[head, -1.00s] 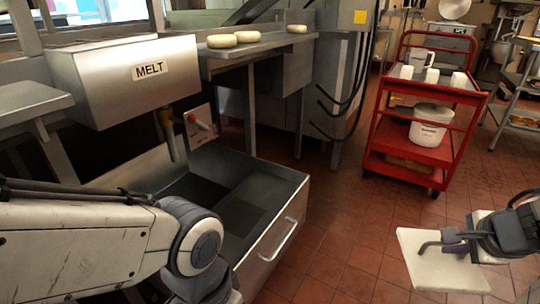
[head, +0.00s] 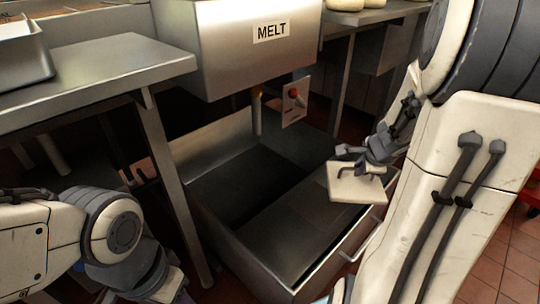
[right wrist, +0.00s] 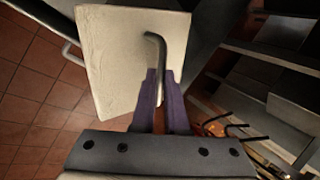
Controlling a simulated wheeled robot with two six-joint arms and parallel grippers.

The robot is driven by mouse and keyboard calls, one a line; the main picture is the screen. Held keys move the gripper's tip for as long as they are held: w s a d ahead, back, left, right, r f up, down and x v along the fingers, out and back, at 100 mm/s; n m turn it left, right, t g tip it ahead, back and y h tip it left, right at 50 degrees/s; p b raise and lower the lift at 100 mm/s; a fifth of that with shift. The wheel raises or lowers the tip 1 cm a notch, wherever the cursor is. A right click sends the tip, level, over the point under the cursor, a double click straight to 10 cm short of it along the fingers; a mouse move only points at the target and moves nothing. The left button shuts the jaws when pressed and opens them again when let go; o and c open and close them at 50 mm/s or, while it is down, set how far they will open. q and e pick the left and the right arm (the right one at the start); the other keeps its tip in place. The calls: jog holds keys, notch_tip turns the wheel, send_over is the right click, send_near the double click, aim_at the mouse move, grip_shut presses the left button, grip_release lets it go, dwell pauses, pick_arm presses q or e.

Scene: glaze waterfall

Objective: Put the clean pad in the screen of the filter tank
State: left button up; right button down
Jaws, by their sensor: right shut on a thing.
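My right gripper (head: 374,168) is shut on the bent dark handle of the clean pad (head: 352,190), a flat, square, off-white slab. In the head view the pad appears in front of the right end of the filter tank (head: 325,262). The tank is an open steel box with a bar handle on its front. Its inside shows a dark area and a greyer panel, the screen's outline being unclear. In the right wrist view the purple fingertips (right wrist: 160,98) pinch the handle, and the pad (right wrist: 120,60) fills the upper left. My left gripper is outside the frame.
A steel box labelled MELT (head: 240,60) overhangs the tank's back. A valve pipe and a small panel with a red knob (head: 294,92) hang below it. A steel table (head: 100,70) stands at left. Tiled floor (head: 490,265) shows at right.

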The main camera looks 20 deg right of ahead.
jog(key=w+f+m+g+h+b, duration=0.1)
jog(key=w+f+m+h, duration=0.15)
jog(key=w+f, duration=0.7)
jog(key=shift+m+y, duration=0.25)
jog(key=shift+m, duration=0.3)
jog(key=f+b, duration=0.6)
jog(key=f, duration=0.1)
jog(key=f+b, duration=0.3)
jog(key=f, duration=0.1)
jog(key=shift+s+a+f+b, duration=0.15)
jog(key=shift+s+a+b, duration=0.1)
jog(key=shift+b, duration=0.1)
jog(key=c, duration=0.9)
grip_release()
jog(key=shift+c, duration=0.2)
